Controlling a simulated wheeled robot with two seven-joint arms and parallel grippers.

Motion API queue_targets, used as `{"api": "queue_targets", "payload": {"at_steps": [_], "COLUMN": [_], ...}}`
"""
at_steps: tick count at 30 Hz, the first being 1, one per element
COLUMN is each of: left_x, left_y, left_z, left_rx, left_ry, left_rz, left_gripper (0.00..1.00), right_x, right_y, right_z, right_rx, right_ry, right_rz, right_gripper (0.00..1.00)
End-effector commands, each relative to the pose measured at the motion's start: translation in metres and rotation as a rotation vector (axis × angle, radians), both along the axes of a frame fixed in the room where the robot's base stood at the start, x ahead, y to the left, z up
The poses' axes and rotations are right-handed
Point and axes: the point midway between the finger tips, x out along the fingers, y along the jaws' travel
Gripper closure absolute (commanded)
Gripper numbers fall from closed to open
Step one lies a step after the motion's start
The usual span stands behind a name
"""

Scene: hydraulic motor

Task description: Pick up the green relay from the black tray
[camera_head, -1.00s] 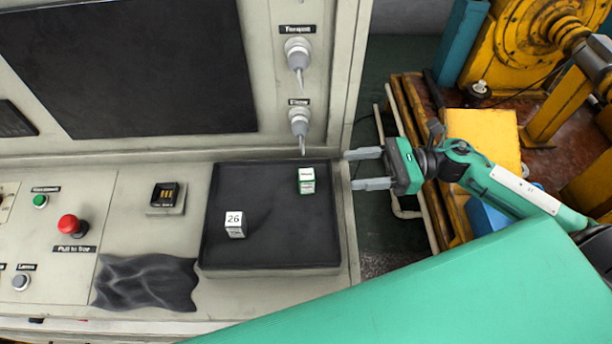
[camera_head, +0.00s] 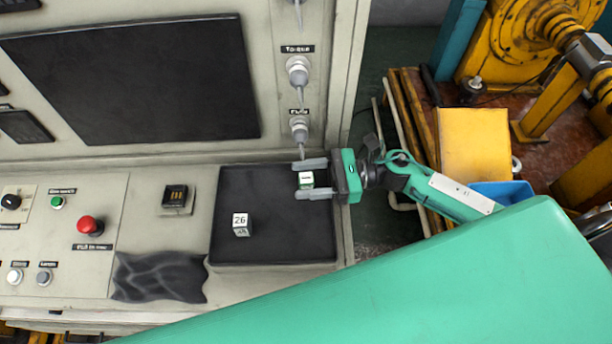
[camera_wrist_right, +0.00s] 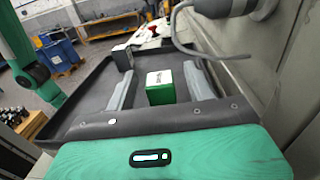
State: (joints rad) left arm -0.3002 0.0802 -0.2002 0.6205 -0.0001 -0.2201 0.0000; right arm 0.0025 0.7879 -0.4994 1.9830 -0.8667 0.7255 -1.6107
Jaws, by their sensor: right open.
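The green relay (camera_head: 306,180), a small green block with a white top, stands on the black tray (camera_head: 275,225) near its right edge. My right gripper (camera_head: 312,179) is open, with one finger on each side of the relay. In the right wrist view the relay (camera_wrist_right: 160,88) stands between the two fingers (camera_wrist_right: 162,86), with gaps visible on both sides. My left gripper is not in view.
A black socket (camera_head: 175,196) is on the panel left of the tray. A crumpled dark cloth (camera_head: 160,277) lies below it. A red stop button (camera_head: 88,225) is farther left.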

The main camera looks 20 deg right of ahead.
Motion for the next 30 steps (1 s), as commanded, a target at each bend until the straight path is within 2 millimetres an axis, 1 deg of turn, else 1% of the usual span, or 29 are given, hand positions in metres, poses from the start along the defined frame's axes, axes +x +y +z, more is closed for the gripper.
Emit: {"api": "queue_targets", "payload": {"at_steps": [3,9,11,15,16,17,26,30], "left_x": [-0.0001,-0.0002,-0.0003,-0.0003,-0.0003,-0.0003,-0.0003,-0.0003], "left_y": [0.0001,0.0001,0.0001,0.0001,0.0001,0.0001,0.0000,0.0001], "left_z": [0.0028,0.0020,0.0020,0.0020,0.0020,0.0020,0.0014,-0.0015], "left_rx": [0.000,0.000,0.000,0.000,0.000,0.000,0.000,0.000], "left_ry": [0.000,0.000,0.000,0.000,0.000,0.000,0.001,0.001], "left_rz": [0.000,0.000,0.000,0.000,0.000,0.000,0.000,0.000], "left_gripper": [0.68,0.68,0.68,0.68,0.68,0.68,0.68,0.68], "right_x": [0.0012,0.0010,0.0009,0.0009,0.0009,0.0008,0.0010,0.0010], "right_y": [0.0040,0.0041,0.0041,0.0040,0.0040,0.0039,0.0038,0.0038], "right_z": [0.0003,-0.0007,-0.0007,-0.0006,-0.0006,-0.0006,0.0008,0.0082], "right_rx": [-0.001,-0.001,-0.001,-0.001,-0.001,-0.001,-0.001,-0.002], "right_ry": [-0.001,-0.001,-0.001,-0.001,-0.001,-0.001,-0.001,-0.003], "right_rz": [-0.001,0.000,0.000,0.000,0.000,0.000,0.000,0.001], "right_gripper": [0.46,0.46,0.58,0.86,0.92,0.95,0.95,0.95]}}
